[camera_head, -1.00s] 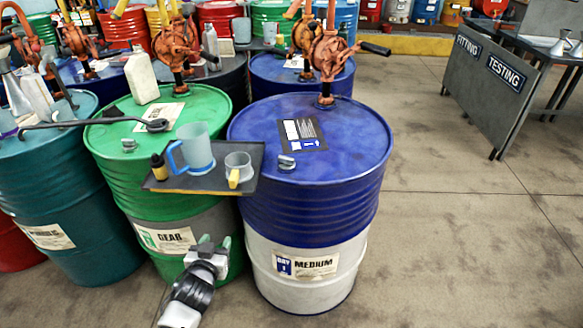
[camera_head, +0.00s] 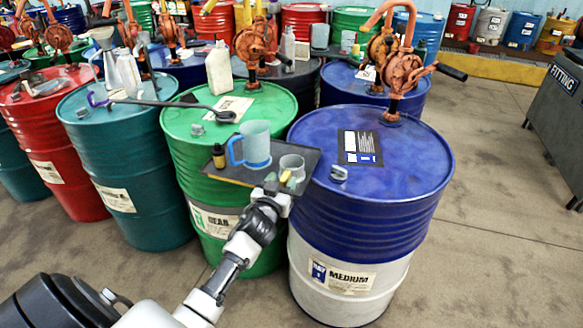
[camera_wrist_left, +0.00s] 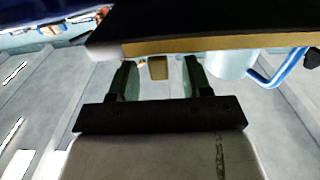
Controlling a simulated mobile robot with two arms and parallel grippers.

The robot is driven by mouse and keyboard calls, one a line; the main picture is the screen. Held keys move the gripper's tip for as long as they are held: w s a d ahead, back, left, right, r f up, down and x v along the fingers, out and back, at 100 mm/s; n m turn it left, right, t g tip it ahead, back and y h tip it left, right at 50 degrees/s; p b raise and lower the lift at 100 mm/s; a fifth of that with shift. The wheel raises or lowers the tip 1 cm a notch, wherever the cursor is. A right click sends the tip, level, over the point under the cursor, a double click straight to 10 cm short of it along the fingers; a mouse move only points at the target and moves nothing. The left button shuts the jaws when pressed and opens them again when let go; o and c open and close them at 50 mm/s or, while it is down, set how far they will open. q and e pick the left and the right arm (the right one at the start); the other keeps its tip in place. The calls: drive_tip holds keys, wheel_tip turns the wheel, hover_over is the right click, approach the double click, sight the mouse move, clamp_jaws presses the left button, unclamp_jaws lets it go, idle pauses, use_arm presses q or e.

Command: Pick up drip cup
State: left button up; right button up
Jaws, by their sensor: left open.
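The drip cup, a small clear cup (camera_head: 292,165) with a yellow handle, stands on the right end of a dark tray (camera_head: 252,180) between the green and blue drums. My left gripper (camera_head: 286,184) is at the tray's near edge, at the handle side of the cup. In the left wrist view its two fingers (camera_wrist_left: 160,64) are apart, with the yellow handle (camera_wrist_left: 158,69) showing between them. I see no contact with the handle. The cup's body is hard to make out there. My right gripper is not in view.
A clear jug (camera_head: 257,145) with a blue handle stands just left of the cup, with a small dark bottle (camera_head: 218,156) beyond it. The blue drum (camera_head: 385,195) is close on the right. A long rod (camera_head: 160,103) lies across the green and teal drums. Open floor lies right of the blue drum.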

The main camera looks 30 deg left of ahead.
use_arm(q)
drive_tip(key=shift+x, duration=1.1)
drive_tip(key=shift+s, duration=0.1)
drive_tip(key=shift+c, duration=0.2)
clamp_jaws()
